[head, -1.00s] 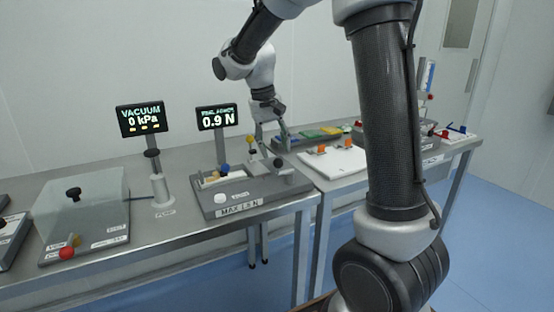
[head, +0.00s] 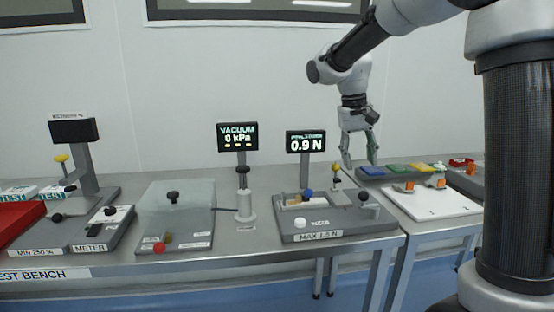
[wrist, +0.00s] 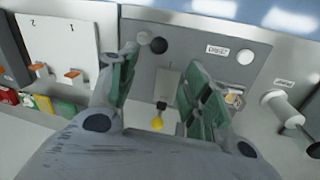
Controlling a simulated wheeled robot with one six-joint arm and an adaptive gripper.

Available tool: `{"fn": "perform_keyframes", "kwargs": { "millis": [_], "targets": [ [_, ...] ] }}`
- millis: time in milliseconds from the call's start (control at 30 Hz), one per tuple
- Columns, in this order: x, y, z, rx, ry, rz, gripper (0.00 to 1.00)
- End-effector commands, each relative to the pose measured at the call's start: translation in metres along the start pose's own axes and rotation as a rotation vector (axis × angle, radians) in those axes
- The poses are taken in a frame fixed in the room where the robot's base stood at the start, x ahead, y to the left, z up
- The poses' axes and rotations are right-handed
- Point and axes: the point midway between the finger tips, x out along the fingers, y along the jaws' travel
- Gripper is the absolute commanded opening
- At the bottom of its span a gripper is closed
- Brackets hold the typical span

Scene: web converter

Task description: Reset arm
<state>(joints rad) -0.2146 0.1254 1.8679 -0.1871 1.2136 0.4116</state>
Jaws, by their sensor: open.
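My gripper (head: 360,150) is open and empty in the head view, raised above the bench behind the peel tester (head: 340,226), which has the plate "MAX 1.5 N". In the wrist view my gripper (wrist: 150,95) has its green-padded fingers spread, with the tester's grey base (wrist: 190,30) below. A yellow knob (wrist: 157,123) shows between the fingers; it also stands near the fingertips in the head view (head: 336,169). I cannot tell whether a finger touches it. The tester's display (head: 306,143) reads 0.9 N.
The vacuum display (head: 238,136) reads 0 kPa beside a clear-lidded chamber (head: 176,210). A meter stand (head: 75,131) and red tray (head: 18,219) are left. The space above the bench is free.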

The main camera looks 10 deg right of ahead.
Motion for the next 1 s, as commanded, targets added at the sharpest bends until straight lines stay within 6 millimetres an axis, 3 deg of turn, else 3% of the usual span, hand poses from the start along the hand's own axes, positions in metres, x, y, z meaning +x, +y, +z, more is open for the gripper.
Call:
{"fn": "perform_keyframes", "kwargs": {
  "millis": [67, 167, 367, 600, 700, 800, 1000],
  "targets": [
    [0.015, -0.005, 0.007, -0.068, -0.012, -0.017, 0.49],
    [0.029, -0.002, 0.039, -0.155, -0.015, -0.052, 0.49],
    [0.03, 0.023, 0.107, -0.221, 0.057, -0.124, 0.49],
    [0.035, 0.059, 0.202, -0.195, 0.211, -0.194, 0.49],
    [0.036, 0.069, 0.229, -0.153, 0.273, -0.207, 0.49],
    [0.033, 0.077, 0.243, -0.12, 0.325, -0.21, 0.49],
    [0.021, 0.086, 0.248, -0.088, 0.385, -0.209, 0.49]
  ]
}}
